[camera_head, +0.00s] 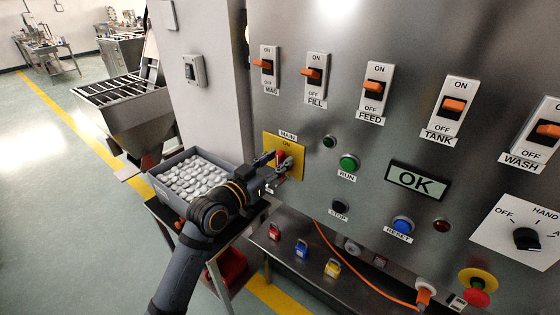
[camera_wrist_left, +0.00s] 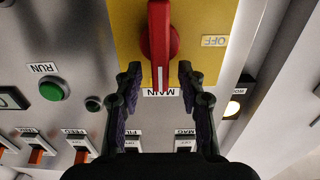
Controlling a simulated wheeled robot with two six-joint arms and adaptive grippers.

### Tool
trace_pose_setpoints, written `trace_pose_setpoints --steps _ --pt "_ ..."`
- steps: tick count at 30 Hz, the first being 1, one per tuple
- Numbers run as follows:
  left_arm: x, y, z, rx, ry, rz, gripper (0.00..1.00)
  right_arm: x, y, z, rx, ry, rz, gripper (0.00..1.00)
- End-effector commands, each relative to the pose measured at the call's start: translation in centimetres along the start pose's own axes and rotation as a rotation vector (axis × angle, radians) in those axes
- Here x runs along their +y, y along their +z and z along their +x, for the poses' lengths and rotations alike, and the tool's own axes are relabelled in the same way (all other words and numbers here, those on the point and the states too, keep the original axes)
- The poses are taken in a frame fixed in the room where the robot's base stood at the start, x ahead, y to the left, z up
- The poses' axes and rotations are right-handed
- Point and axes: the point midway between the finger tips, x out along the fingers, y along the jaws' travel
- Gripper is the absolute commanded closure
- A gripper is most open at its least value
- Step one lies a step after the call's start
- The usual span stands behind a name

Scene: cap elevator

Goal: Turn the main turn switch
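The main turn switch is a red handle (camera_wrist_left: 160,40) on a yellow plate (camera_wrist_left: 210,15), under a MAIN label (camera_head: 288,135). In the left wrist view, which is upside down, the handle's marked end points toward the MAIN label; OFF is printed to its side. Contact depth cannot be told. My right gripper is not in view.
The steel panel carries orange-levered switches such as MAG (camera_head: 265,64), a green RUN button (camera_head: 348,163) and an OK display (camera_head: 416,180). A grey bin of white caps (camera_head: 200,157) stands left of the panel. Padlocks (camera_head: 302,248) and an orange cable (camera_head: 345,262) are below.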

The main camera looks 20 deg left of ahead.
Motion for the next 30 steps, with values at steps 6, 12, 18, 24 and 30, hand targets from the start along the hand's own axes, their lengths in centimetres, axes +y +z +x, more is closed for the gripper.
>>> trace_pose_setpoints --steps 6,12,18,24,30 --pt "0.1 -0.1 1.7 -0.001 0.001 0.001 0.60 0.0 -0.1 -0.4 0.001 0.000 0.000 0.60" --pt "0.1 0.0 1.7 -0.002 0.001 0.003 0.60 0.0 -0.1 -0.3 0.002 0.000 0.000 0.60" --pt "0.0 0.0 1.7 -0.002 0.000 0.003 0.82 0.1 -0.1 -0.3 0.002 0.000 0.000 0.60" --pt "0.0 0.1 1.7 -0.004 0.000 0.002 1.00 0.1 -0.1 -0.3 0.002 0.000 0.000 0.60" --pt "0.0 0.3 1.7 -0.009 0.001 0.000 1.00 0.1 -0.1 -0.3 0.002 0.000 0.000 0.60"
